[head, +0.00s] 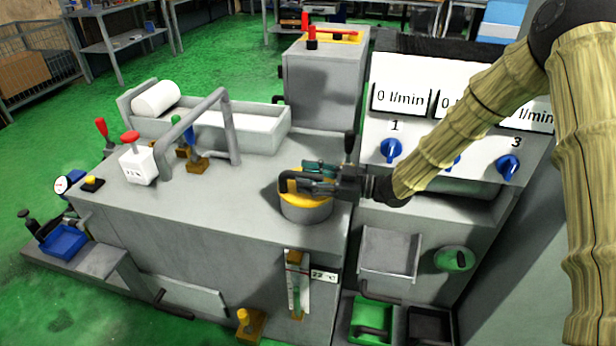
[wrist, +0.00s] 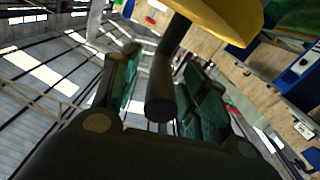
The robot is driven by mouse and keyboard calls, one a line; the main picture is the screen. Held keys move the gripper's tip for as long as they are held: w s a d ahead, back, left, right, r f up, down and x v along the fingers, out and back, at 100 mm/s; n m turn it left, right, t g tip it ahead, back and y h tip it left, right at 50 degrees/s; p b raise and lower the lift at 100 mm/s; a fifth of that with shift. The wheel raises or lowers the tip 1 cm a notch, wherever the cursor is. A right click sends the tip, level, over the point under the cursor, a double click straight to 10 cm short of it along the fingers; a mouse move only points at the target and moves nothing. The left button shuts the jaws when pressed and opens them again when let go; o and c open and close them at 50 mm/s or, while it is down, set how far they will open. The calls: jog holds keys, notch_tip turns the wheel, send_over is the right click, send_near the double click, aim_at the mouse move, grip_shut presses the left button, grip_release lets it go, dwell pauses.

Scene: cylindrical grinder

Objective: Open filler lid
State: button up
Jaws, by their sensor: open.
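The filler lid (head: 296,198) is a yellow disc on top of a short grey round filler neck (head: 306,210) at the front right of the grey machine top. In the wrist view the yellow lid (wrist: 228,16) is at the top, with a black handle bar (wrist: 164,84) reaching from it toward my palm. My gripper (head: 308,177) is open at the lid in the head view and hides part of it. In the wrist view its teal-padded fingers (wrist: 160,72) stand either side of the handle bar, with visible gaps. I cannot tell whether either pad touches it.
A panel with flow displays and blue knobs (head: 391,150) stands right of the lid. A grey pipe frame (head: 228,125) and a tray with a white roll (head: 156,97) are on the left. A dark lever (head: 350,145) rises behind my gripper.

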jog(key=shift+a, duration=0.2)
grip_shut()
jog(key=shift+d+r, duration=0.1)
jog(key=shift+r, duration=0.05)
